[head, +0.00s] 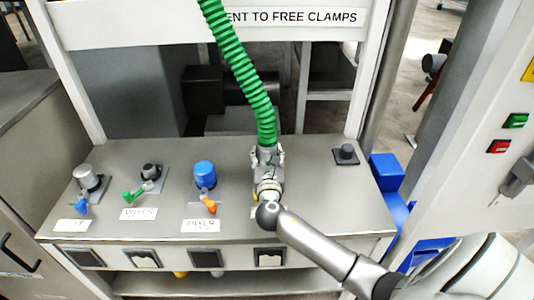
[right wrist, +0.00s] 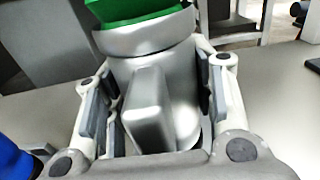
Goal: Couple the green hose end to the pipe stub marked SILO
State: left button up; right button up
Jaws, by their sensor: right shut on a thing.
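The green hose (head: 240,75) hangs from the top of the head view and runs down to its silver end piece (head: 267,151). My right gripper (head: 268,160) is shut on this hose end and holds it upright at the bench top. The right wrist view shows the silver hose end (right wrist: 155,75), with a green band above it, between my gripper's fingers (right wrist: 150,105). A pipe stub marked SILO cannot be made out. The spot under the hose end is hidden by my gripper and arm, so I cannot tell whether the hose end is seated. My left gripper is out of view.
A small dark fitting (head: 345,154) stands right.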

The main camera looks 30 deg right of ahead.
jog(key=shift+f, duration=0.1)
dwell(0.5)
jog(key=o, duration=1.5)
jog(key=shift+f, duration=0.15)
jog(key=shift+s, duration=0.1)
jog(key=v, duration=1.2)
jog(key=shift+a, duration=0.1)
